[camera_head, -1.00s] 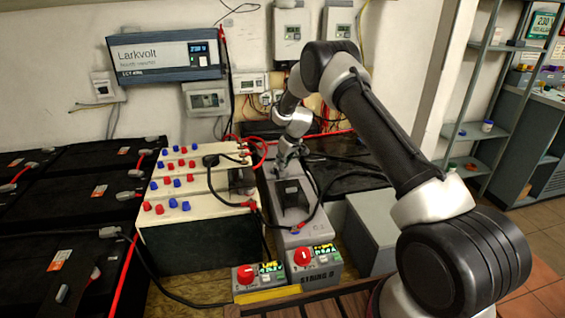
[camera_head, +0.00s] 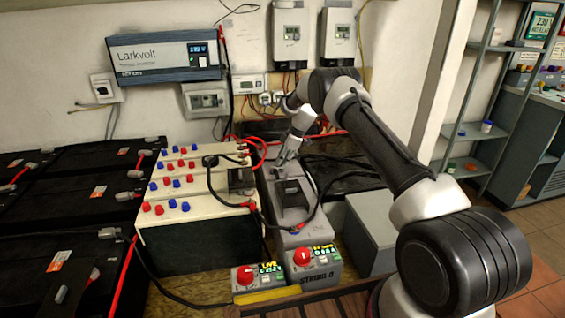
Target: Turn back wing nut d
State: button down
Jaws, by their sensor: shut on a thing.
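My gripper (camera_head: 283,166) reaches down to the rear part of a grey battery unit (camera_head: 310,210) with a raised handle, right of the cream-topped battery. Its jaws are shut on a small part there, which I take to be wing nut d. The nut itself is hidden by the fingers and too small to make out. The gripper leans, with its wrist up and to the right of the fingertips.
The cream-topped battery (camera_head: 185,222) carries red and blue caps. Two control boxes with red knobs, a left one (camera_head: 243,275) and a right one (camera_head: 302,258), stand in front. Black cables (camera_head: 213,195) and red cables (camera_head: 262,150) run close by. A grey box (camera_head: 375,225) stands right.

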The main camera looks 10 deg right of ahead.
jog(key=shift+w+n+g, duration=0.1)
jog(key=shift+n+g, duration=0.4)
jog(key=shift+n, duration=0.7)
jog(key=c, duration=1.8)
grip_release()
jog(key=v, duration=1.2)
jog(key=shift+d, duration=0.1)
